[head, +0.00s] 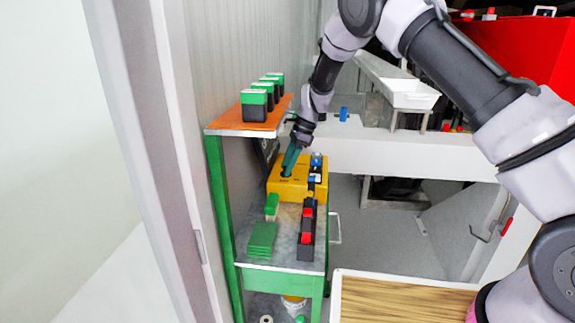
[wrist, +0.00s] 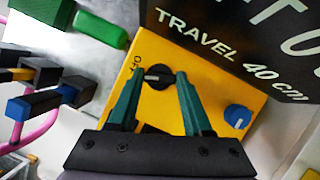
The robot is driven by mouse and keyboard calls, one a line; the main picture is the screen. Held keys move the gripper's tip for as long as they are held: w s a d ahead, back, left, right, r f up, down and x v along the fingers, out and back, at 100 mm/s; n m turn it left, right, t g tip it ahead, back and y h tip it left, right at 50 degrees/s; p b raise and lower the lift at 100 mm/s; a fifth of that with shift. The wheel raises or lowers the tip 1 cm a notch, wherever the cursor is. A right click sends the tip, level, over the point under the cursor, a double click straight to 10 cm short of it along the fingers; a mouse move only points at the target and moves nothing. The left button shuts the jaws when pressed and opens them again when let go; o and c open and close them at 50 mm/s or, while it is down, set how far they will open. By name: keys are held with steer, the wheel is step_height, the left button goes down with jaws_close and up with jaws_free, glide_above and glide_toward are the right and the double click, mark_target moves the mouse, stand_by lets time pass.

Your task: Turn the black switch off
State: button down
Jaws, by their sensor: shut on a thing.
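The black switch (wrist: 157,77) is a round knob with a pale line across it, on the face of a yellow box (wrist: 205,110). Small markings stand beside the knob, to its left in the wrist view. The yellow box (head: 283,190) sits on the green-framed cart in the head view. My gripper (wrist: 154,78) has teal fingers on both sides of the knob and is shut on it. In the head view my gripper (head: 288,170) reaches down to the top of the box, and its fingers hide the knob there.
A blue knob (wrist: 238,117) is on the same box face. A black sign (wrist: 250,35) reading "TRAVEL 40 cm" stands close by. Red and black blocks (head: 307,238) and green pieces (head: 262,240) lie on the cart. An orange shelf (head: 235,126) with green-topped blocks is above left.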

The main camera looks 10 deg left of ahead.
steer(key=shift+s+m+t+y, duration=0.1)
steer(key=shift+m+t+y, duration=0.4)
steer(key=shift+m, duration=1.5)
steer(key=shift+t, duration=0.3)
steer(key=c, duration=0.6)
jaws_free()
steer(key=shift+d+r, duration=0.25)
steer(key=shift+r, duration=0.25)
steer(key=v, duration=0.2)
steer(key=d+v, duration=0.1)
steer(key=v, duration=0.1)
steer(key=shift+d+r, duration=0.1)
steer(key=shift+r, duration=0.05)
steer(key=d, duration=1)
steer(key=shift+w+d, duration=0.25)
steer(key=shift+d, duration=0.05)
